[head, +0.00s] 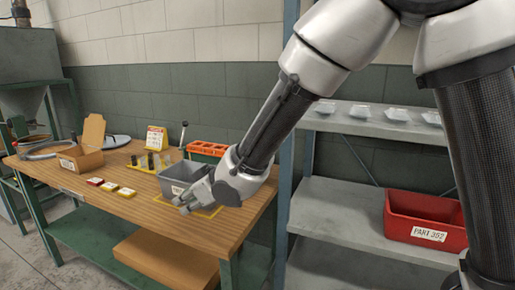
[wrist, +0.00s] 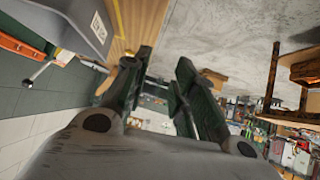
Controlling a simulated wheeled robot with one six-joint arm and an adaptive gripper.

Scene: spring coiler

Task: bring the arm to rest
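My arm reaches down from the upper right of the head view. My gripper (head: 187,202) is at the front right of the wooden workbench (head: 150,207), just in front of the grey bin (head: 180,178). In the wrist view my gripper (wrist: 165,60) shows two dark fingers with a clear gap between them. It is open and nothing is between the fingers. The grey bin also shows at the upper left of the wrist view (wrist: 72,22). I cannot tell whether the gripper touches the bin.
An open cardboard box (head: 82,158), small red and yellow boxes (head: 110,187) and an orange tray (head: 205,149) are on the bench. A grey shelf rack (head: 340,215) stands right, holding a red bin (head: 425,218). Bare floor (head: 28,250) shows at lower left.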

